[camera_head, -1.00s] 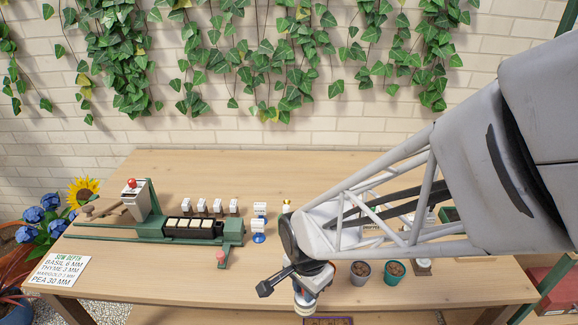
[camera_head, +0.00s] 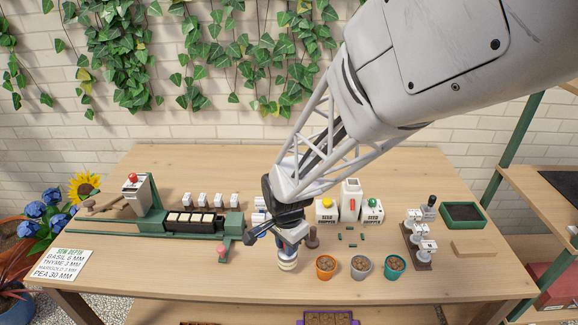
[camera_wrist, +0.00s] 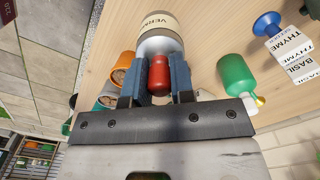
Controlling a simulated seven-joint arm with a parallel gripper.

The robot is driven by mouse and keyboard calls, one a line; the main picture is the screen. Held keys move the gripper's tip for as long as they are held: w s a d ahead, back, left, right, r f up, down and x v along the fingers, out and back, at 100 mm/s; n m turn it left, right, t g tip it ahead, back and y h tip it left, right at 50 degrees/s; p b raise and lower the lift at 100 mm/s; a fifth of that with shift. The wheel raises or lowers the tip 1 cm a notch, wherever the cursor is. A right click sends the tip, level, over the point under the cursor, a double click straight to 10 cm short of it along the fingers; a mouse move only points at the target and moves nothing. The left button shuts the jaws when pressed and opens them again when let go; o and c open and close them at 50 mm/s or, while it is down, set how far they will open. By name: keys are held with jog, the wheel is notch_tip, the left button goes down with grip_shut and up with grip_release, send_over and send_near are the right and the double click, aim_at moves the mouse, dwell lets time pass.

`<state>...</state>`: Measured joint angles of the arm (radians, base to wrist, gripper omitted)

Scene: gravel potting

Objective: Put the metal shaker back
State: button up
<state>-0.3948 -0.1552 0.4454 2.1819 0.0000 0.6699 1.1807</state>
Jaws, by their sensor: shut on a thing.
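My gripper (camera_head: 287,243) is shut on the metal shaker (camera_head: 287,264), left of the orange pot in the camera_head view. In the wrist view my blue-grey fingers (camera_wrist: 158,83) close on either side of the shaker's red grip (camera_wrist: 159,75). The shaker's metal body (camera_wrist: 160,44) is beyond the grip, with a cream label of which "VER" can be read. I cannot tell whether its far end touches the table.
An orange pot (camera_head: 325,268), a grey pot (camera_head: 362,268) and a teal pot (camera_head: 394,267) stand to the right. A green bottle (camera_wrist: 237,76) is close to my gripper. The seeding rig (camera_head: 190,224) is left. The back of the table (camera_head: 250,162) is clear.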

jog(key=w, duration=0.1)
jog(key=w+a, duration=0.1)
jog(key=shift+w+f, duration=0.1)
jog(key=shift+w, duration=0.3)
jog(key=shift+f, duration=0.1)
jog(key=shift+f, duration=1.65)
jog(key=shift+f, duration=0.15)
jog(key=o, duration=0.8)
notch_tip(320, 180, up, 12)
jog(key=shift+r, duration=0.15)
